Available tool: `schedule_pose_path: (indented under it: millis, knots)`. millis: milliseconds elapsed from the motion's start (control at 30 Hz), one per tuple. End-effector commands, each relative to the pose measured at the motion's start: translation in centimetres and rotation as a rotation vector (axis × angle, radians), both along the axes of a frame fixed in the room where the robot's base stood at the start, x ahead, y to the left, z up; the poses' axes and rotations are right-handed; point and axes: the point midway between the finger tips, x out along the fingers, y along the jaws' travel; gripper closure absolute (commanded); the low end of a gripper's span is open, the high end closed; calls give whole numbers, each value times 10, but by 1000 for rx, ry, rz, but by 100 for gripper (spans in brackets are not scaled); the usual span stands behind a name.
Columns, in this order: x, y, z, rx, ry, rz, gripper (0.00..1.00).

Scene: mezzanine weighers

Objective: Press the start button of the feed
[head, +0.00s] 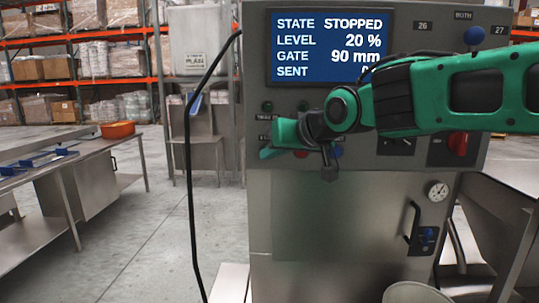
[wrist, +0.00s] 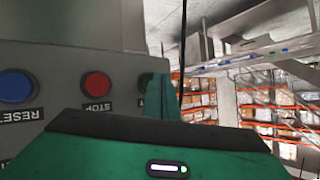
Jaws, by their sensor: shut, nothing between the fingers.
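The green button (wrist: 146,80) is in the wrist view, to the right of the red STOP button (wrist: 97,85). Its label and part of its face are hidden by my gripper (wrist: 173,97), so I cannot read it as START. The wrist view shows the labels upside down. In the head view my green gripper (head: 268,151) is shut and empty at the left of the lower button row, covering the green button. I cannot tell whether the fingertips touch it. The display (head: 331,46) reads STATE STOPPED, LEVEL 20 %, GATE 90 mm; the SENT value is partly hidden.
A blue RESET button (wrist: 16,86) is beyond STOP. A red knob (head: 457,144) is at the panel's right. A black cable (head: 188,150) hangs left of the cabinet (head: 340,215). A steel table (head: 95,147) stands left, with open floor between.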

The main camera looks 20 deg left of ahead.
Motion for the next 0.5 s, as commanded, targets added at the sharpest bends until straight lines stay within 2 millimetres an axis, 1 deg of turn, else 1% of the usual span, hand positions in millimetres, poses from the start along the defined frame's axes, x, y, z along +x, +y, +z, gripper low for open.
schedule_pose_path:
  millis: [500]
  knots:
    - [5,1,0,0,0,0,100]
